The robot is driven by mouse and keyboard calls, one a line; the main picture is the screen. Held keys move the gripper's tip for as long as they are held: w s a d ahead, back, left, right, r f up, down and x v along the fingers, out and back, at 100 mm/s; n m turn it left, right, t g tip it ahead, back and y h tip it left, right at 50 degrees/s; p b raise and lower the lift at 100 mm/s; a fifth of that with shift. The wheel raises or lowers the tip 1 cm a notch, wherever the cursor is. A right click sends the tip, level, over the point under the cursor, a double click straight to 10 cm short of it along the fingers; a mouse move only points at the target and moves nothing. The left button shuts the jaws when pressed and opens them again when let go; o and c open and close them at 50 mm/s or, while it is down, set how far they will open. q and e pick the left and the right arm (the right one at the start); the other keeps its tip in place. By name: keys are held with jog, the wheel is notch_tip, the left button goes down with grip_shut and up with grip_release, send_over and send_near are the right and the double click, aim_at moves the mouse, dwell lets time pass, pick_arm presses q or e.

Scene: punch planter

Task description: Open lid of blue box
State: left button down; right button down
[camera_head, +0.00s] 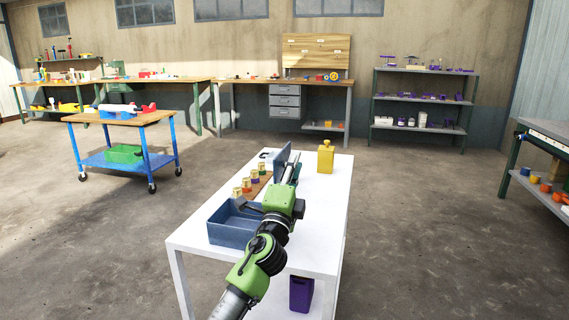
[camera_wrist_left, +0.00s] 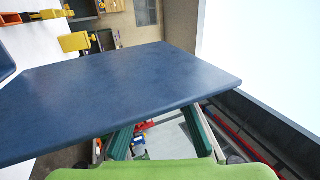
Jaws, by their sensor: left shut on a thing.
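An open-topped blue box (camera_head: 228,236) stands at the near left of the white table in the head view. A flat blue lid panel (camera_head: 281,161) stands steeply raised beyond it, by the end of my left arm. The lid (camera_wrist_left: 130,95) fills much of the left wrist view. My left gripper (camera_head: 291,168) is shut on the lid; its green finger parts show at the lid's edge in the wrist view (camera_wrist_left: 158,135). My arm hides part of the box's right side, and I cannot tell how the lid joins it. My right gripper is not in view.
A row of gold-topped jars (camera_head: 247,186) on a wooden board stands beside the lid. A yellow bottle (camera_head: 325,158) stands at the table's back right. The white tabletop (camera_head: 322,215) is clear to the right of my arm. A purple bin (camera_head: 301,294) is below.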

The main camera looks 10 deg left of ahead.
pick_arm(q)
jog(key=shift+d+m, duration=0.45)
jog(key=shift+m, duration=0.05)
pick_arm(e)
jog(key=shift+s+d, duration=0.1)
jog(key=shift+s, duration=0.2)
pick_arm(q)
jog(key=c, duration=1.8)
grip_release()
jog(key=shift+c, duration=0.2)
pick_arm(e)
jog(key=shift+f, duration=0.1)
pick_arm(q)
jog(key=shift+f, duration=0.1)
jog(key=v, duration=1.2)
